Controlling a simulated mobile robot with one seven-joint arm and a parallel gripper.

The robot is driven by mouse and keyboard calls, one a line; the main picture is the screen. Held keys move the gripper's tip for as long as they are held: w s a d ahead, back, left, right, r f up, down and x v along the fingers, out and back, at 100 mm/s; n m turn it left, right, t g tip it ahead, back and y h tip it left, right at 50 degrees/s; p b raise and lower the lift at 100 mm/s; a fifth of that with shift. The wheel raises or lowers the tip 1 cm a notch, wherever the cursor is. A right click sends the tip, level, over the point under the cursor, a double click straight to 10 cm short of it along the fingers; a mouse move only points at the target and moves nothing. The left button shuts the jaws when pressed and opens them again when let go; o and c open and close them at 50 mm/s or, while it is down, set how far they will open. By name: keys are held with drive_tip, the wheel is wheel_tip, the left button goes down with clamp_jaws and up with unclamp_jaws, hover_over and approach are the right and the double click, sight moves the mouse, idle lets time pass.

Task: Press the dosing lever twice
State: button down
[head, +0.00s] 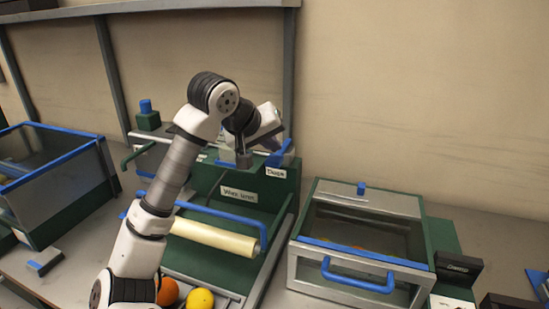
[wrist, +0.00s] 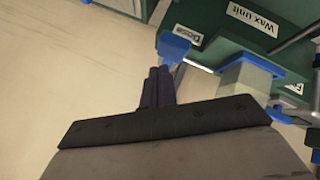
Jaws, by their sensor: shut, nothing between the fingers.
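The blue dosing lever (head: 280,155) stands at the top right corner of the green wax unit (head: 238,194), beside a white label that seems to read "Dosa". In the wrist view, the lever (wrist: 174,47) shows just past the fingertips of my gripper (wrist: 159,72). The dark fingers are together and empty. They partly overlap the lever's near end in that view; I cannot tell whether they touch it. In the head view, my wrist is above and slightly left of the lever, and the fingertips are hard to make out.
A pale roller (head: 214,238) and a blue bar lie in front of the wax unit. An orange (head: 168,292) and a yellow fruit (head: 200,299) are below it. A glass-topped box (head: 360,240) with a blue handle stands at right. The wall is close behind.

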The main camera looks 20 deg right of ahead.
sight(274, 159)
drive_tip(key=shift+f, duration=0.15)
drive_tip(key=shift+f+b, duration=0.3)
drive_tip(key=shift+b, duration=0.25)
drive_tip(key=shift+f+b, duration=1.25)
drive_tip(key=shift+f, duration=0.15)
idle(1.0)
idle(0.6)
drive_tip(key=shift+r+p, duration=0.95)
drive_tip(key=shift+r, duration=0.9)
drive_tip(key=shift+r+p, duration=1.6)
drive_tip(key=shift+r, duration=0.95)
drive_tip(key=shift+f, duration=0.1)
